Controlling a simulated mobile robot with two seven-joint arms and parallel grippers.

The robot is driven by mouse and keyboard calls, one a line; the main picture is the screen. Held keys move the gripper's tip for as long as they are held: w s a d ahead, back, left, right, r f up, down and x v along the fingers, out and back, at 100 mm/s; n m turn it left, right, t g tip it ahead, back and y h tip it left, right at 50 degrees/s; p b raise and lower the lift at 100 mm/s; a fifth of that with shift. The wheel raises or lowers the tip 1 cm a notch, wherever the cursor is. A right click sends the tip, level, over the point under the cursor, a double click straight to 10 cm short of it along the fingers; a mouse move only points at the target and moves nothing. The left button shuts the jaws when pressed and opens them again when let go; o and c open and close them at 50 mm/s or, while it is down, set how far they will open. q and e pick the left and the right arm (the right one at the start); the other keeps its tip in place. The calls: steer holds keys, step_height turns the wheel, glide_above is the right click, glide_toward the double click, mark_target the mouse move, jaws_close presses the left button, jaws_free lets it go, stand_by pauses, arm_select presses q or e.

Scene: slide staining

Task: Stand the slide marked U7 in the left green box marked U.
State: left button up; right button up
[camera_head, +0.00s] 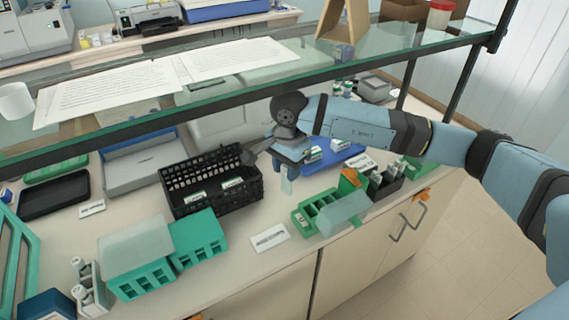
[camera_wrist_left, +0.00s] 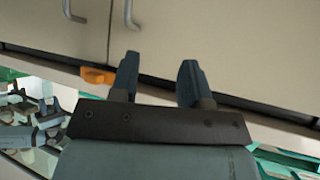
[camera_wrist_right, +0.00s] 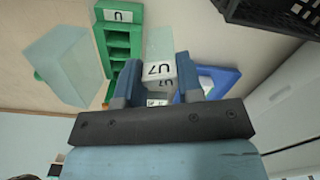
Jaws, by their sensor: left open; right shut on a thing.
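My right gripper (camera_head: 289,172) is shut on the slide marked U7 (camera_head: 287,186), which hangs below the fingers above the counter. In the right wrist view its white U7 label (camera_wrist_right: 158,70) sits between the fingertips (camera_wrist_right: 160,90). The green box marked U (camera_head: 318,206) stands on the counter to the right of and nearer than the held slide. In the right wrist view the box (camera_wrist_right: 120,48) shows its U label and open slots, left of the slide and apart from it. My left gripper (camera_wrist_left: 157,78) is open and empty in front of the cabinet doors; the head view does not show it.
A clear lid-like piece (camera_head: 346,213) stands by the U box. A black basket (camera_head: 180,208) with labelled slides is to the left. A blue tray (camera_head: 350,153) lies behind. Teal boxes (camera_head: 145,283) stand front left. A glass shelf (camera_head: 225,75) spans above the counter.

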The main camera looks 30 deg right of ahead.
steer(key=m, duration=0.5)
steer(key=shift+s+d, duration=0.2)
steer(key=shift+s, duration=0.2)
steer(key=s+d+m+p, duration=0.1)
steer(key=s+d+m, duration=0.1)
steer(key=m, duration=1.5)
steer(key=s+d+m+p, duration=0.2)
steer(key=s+d+m, duration=0.1)
steer(key=m, duration=1.4)
steer(key=shift+d+m, duration=0.4)
steer(key=shift+d, duration=0.2)
steer(key=shift+s+f, duration=0.1)
steer(key=shift+f+b, duration=1.95)
steer(key=shift+f, duration=1.05)
